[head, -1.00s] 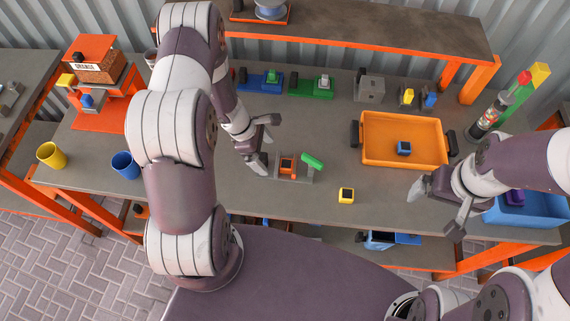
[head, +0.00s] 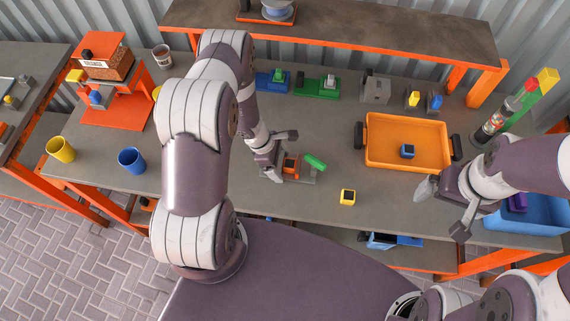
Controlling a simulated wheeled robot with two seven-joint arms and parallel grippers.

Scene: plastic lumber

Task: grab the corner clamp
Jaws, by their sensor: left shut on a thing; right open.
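A grey clamp-like device with an orange block (head: 291,167) and a green handle (head: 315,162) lies on the grey workbench; I take it for the corner clamp. My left gripper (head: 277,160) is at its left end and shut on it; the fingers partly hide that end. The clamp still appears to be at bench level. My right gripper (head: 443,210) is open and empty over the front right of the bench, beside the orange tray.
An orange tray (head: 376,160) holding a small blue block (head: 407,151) stands right of the clamp. Green (head: 317,89) and grey (head: 375,90) fixtures stand behind. Yellow (head: 61,149) and blue (head: 132,160) cups are at left.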

